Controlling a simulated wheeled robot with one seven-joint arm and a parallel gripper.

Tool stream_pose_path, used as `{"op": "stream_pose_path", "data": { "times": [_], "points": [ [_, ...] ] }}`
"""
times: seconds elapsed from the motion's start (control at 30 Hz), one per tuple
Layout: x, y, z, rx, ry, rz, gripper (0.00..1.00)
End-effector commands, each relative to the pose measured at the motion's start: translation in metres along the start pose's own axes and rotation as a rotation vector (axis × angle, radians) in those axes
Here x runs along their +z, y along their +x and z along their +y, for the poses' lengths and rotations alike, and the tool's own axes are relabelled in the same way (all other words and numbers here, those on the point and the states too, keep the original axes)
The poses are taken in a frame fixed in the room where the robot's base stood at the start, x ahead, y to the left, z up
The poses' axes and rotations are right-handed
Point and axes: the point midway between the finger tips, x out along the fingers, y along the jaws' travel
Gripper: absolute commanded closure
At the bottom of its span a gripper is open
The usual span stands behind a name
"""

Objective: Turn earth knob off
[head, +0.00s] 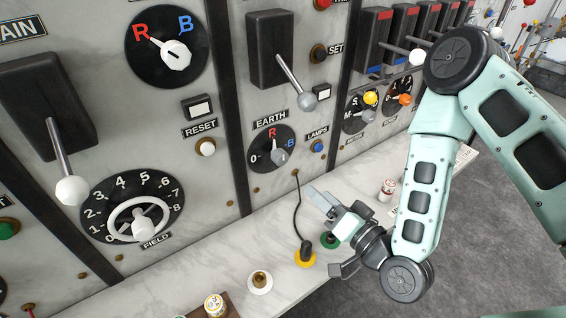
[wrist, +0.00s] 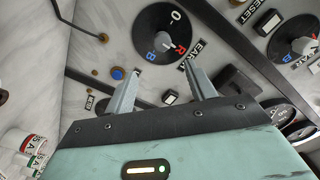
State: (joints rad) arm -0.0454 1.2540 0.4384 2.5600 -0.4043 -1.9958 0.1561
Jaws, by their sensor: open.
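The earth knob (head: 279,156) is a small grey knob on a round black dial (head: 262,160) under the EARTH label (head: 270,118). The dial carries a white 0 at left, a red R at top and a blue B at right. In the wrist view the dial (wrist: 145,28) is upside down, ahead of the fingers. My gripper (head: 320,197) is open and empty, below and right of the dial, apart from it. In the wrist view its two fingers (wrist: 162,67) are spread apart.
A black cable runs down from the panel to a yellow-based plug (head: 304,257) on the pale ledge. A blue LAMPS button (head: 318,147) is right of the dial.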

Motion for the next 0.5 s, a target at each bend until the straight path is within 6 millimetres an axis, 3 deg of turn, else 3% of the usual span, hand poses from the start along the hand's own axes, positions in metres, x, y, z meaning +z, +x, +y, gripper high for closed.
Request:
{"op": "stream_pose_path", "data": {
  "times": [0.33,0.5],
  "points": [
    [-0.001,0.037,-0.002,-0.011,0.000,0.016,0.45],
    [0.000,0.046,0.002,-0.010,0.001,0.017,0.45]
  ]
}}
